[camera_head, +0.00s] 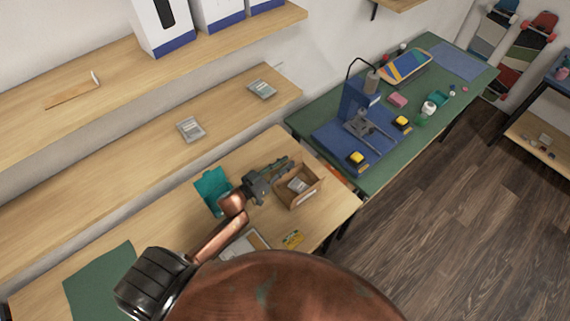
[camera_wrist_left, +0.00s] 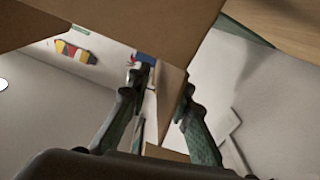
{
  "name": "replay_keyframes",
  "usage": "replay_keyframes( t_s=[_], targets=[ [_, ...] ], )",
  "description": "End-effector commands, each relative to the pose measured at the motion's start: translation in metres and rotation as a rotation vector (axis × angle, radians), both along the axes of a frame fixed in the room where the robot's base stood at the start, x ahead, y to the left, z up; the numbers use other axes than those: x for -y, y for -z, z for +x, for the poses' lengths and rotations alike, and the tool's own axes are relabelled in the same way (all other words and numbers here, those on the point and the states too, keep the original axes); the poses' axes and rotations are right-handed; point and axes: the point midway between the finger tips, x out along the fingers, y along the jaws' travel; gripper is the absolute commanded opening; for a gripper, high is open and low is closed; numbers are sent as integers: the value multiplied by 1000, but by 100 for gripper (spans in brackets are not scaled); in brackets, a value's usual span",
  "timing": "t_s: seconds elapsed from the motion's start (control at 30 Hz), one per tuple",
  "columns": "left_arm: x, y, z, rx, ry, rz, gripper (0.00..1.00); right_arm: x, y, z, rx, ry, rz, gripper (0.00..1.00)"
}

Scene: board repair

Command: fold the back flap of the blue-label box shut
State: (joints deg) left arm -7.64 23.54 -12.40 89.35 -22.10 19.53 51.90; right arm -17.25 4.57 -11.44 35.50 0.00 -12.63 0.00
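The small open cardboard box (camera_head: 283,203) stands on the near wooden table in the head view, with a grey item inside and a pale label on its front; I cannot make out blue on the label. My left gripper (camera_head: 285,166) is at the box's back left edge. In the left wrist view its fingers (camera_wrist_left: 163,80) are spread apart, with a narrow cardboard piece (camera_wrist_left: 168,92), seemingly a flap, showing between them. Contact cannot be told. A large cardboard panel (camera_wrist_left: 120,22) fills the top of that view. My right gripper is not in view.
A teal bin (camera_head: 212,190) stands left of my gripper. Wooden shelves (camera_head: 130,130) run behind. A green workbench (camera_head: 310,122) with a blue mat and tools stands at the right.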

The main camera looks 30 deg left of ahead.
Motion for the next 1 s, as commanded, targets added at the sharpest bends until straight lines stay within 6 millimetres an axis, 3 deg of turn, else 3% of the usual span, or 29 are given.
replay_keyframes(
  t_s=[0.17,0.47,1.0],
  targets=[
    [0,0,0,0,0,0,20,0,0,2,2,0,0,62],
    [0,0,0,0,0,0,0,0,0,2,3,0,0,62],
    [1,0,-1,7,0,16,0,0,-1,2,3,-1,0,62]
  ],
)
